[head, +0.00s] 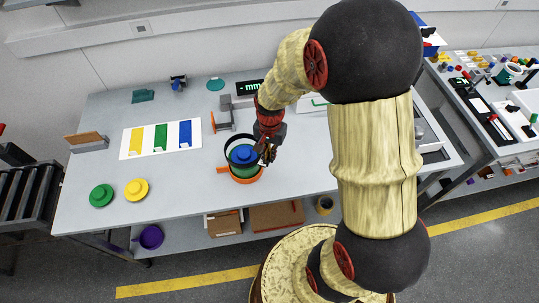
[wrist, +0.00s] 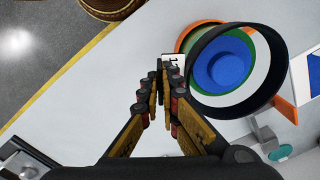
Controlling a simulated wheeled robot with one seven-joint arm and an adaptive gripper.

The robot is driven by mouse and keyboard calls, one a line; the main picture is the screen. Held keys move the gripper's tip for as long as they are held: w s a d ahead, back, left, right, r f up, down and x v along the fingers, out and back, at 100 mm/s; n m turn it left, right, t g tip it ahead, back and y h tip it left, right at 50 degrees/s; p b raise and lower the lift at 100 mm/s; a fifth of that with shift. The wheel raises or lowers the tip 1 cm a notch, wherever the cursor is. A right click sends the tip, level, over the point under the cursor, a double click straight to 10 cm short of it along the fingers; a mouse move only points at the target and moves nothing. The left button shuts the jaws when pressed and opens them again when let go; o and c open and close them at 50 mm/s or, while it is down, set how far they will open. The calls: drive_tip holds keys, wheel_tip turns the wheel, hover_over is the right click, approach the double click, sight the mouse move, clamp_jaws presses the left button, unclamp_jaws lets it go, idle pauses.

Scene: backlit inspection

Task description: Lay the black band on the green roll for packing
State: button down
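The black band (wrist: 274,45) is a dark open ring, seen large in the wrist view at the right of my fingertips. In the head view the band (head: 229,141) shows as a dark arc around the blue knobbed piece (head: 242,154). Below it is the green roll (head: 244,172) on an orange holder (head: 222,170). In the wrist view the band overlaps the blue piece (wrist: 228,68) and a white ring, off-centre from them. My gripper (wrist: 166,73), also in the head view (head: 267,153), appears closed on the band's near edge by a white tag (wrist: 173,62). Contact with the roll is unclear.
A white board (head: 161,138) with yellow, green and blue stripes lies left. Green (head: 101,195) and yellow (head: 137,189) knobbed discs stand at the front left. A grey-orange stand (head: 222,121) is just behind the roll. The table front between discs and roll is clear.

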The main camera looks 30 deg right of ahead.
drive_tip(key=shift+f+b, duration=2.65)
drive_tip(key=shift+f, duration=1.55)
drive_tip(key=c, duration=2)
unclamp_jaws()
drive_tip(key=shift+o, duration=0.2)
drive_tip(key=shift+r, duration=0.1)
wheel_tip(320, 180, up, 12)
drive_tip(key=shift+f, duration=0.1)
